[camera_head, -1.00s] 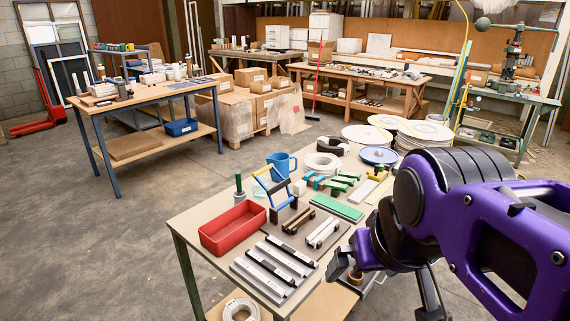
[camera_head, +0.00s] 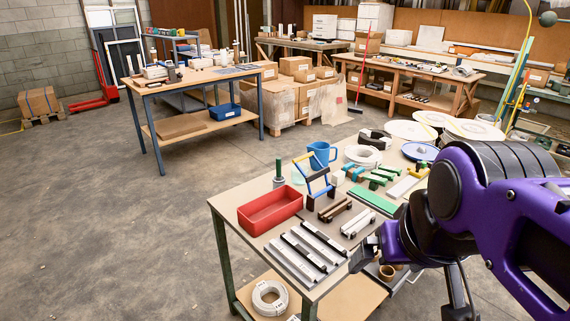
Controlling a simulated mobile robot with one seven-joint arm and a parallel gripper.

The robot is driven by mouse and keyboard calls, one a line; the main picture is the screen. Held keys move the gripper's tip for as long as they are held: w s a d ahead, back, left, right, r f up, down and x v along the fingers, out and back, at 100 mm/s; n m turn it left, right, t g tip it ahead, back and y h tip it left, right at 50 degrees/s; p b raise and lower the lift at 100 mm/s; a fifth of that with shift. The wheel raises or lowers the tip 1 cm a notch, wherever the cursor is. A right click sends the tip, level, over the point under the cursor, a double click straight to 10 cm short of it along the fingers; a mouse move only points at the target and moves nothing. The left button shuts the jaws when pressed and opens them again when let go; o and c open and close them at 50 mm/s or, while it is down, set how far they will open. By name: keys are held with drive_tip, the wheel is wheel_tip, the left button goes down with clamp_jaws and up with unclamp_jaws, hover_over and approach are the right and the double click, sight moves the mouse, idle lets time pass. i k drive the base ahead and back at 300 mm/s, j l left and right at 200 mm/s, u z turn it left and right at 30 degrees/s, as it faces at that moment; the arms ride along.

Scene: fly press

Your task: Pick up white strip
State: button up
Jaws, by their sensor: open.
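Several white and dark strips (camera_head: 288,265) lie side by side, slanting, at the near edge of the workbench (camera_head: 228,207). Which one is the white strip of the task I cannot tell; a pale flat bar (camera_head: 402,187) also lies farther back, beside a green bar (camera_head: 373,201). My gripper (camera_head: 368,258) is at the bench's right side, just right of the strips and apart from them. It is open, with nothing seen in it; its fingers are partly hidden by my purple arm.
A red bin (camera_head: 270,212) stands left behind the strips. A blue mug (camera_head: 321,155), a blue-framed hand tool (camera_head: 318,182) and small wheeled blocks (camera_head: 358,222) crowd the bench. A white coil (camera_head: 270,298) sits on its lower shelf. The floor to the left is clear.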

sight(305, 272)
drive_tip(key=u, duration=0.4)
drive_tip(key=k+l+z, duration=0.1)
drive_tip(key=k+z, duration=0.3)
drive_tip(key=k, duration=0.35)
drive_tip(key=z, duration=1.35)
drive_tip(key=j+z, duration=0.25)
drive_tip(key=j, duration=2.2)
drive_tip(key=i, duration=0.05)
